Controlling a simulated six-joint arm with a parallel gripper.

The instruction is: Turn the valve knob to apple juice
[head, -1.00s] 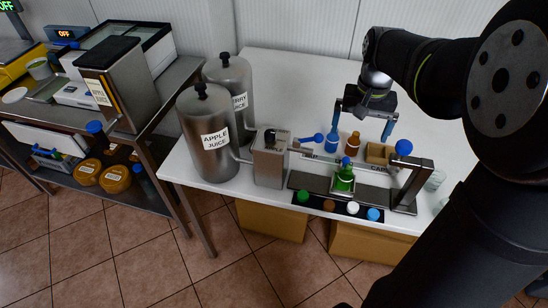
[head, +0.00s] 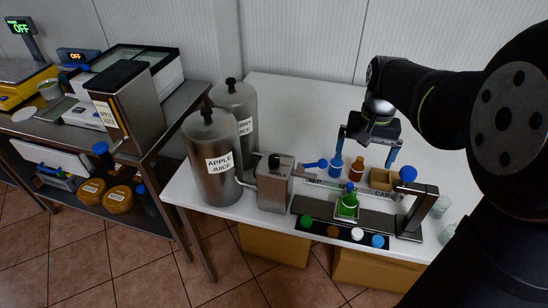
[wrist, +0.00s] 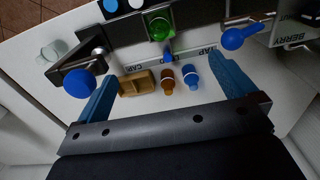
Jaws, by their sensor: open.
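The valve block is a steel box (head: 274,183) marked APPLE, with a black knob (head: 274,160) on top; which way the knob points I cannot tell. Pipes link it to the apple juice tank (head: 212,165) and the berry juice tank (head: 237,105). A blue-ended lever (head: 316,163) sticks out on its right; it also shows in the wrist view (wrist: 233,39). My gripper (head: 365,153) is open and empty above the table, right of the block, jaws wide apart (wrist: 162,67).
A green bottle (head: 348,205) stands at the filling station. A blue bottle (head: 336,168), an orange-brown bottle (head: 356,170) and a wooden box (head: 382,179) stand behind. A press with a blue ball handle (head: 407,174) is right. Several caps (head: 357,234) line the front.

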